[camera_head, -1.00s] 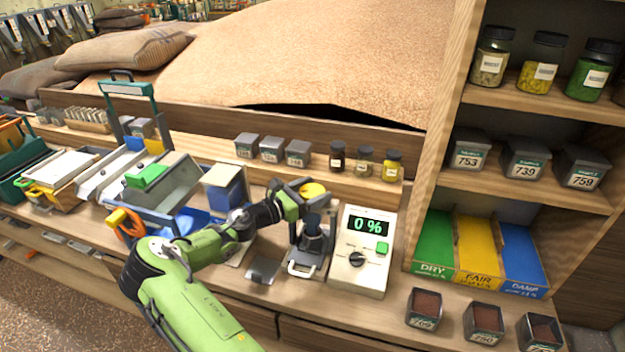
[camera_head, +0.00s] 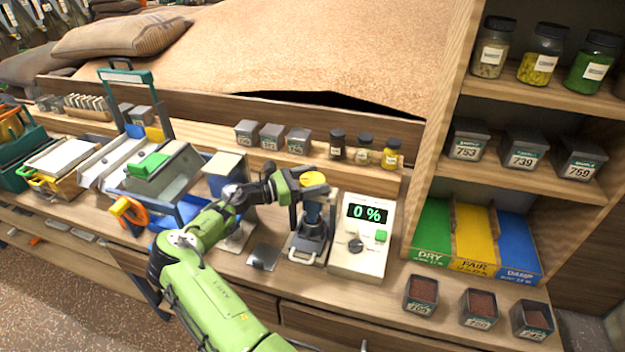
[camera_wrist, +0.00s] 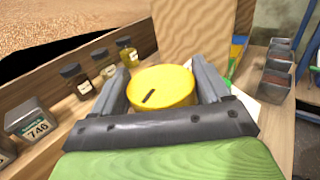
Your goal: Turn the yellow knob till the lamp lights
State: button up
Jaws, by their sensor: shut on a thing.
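The yellow knob (camera_wrist: 162,86) is round, with a dark slot on its top. It sits on top of a grey press-like device (camera_head: 310,235) on the bench, and its top shows in the head view (camera_head: 313,179). My gripper (camera_wrist: 163,88) is around the knob, one finger on each side, shut on it; it also shows in the head view (camera_head: 312,192). To the right stands a white meter box (camera_head: 360,258) with a display (camera_head: 367,213) reading 0 %, a green button and a black dial. I cannot make out a lit lamp.
Small sample jars (camera_head: 364,150) and grey tins (camera_head: 272,137) stand on the ledge behind. Dry, fair and damp trays (camera_head: 473,240) and open tins (camera_head: 478,308) are at the right.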

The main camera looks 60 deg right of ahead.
jog(key=o, duration=1)
jog(key=shift+c, duration=0.2)
jog(key=v, duration=1.2)
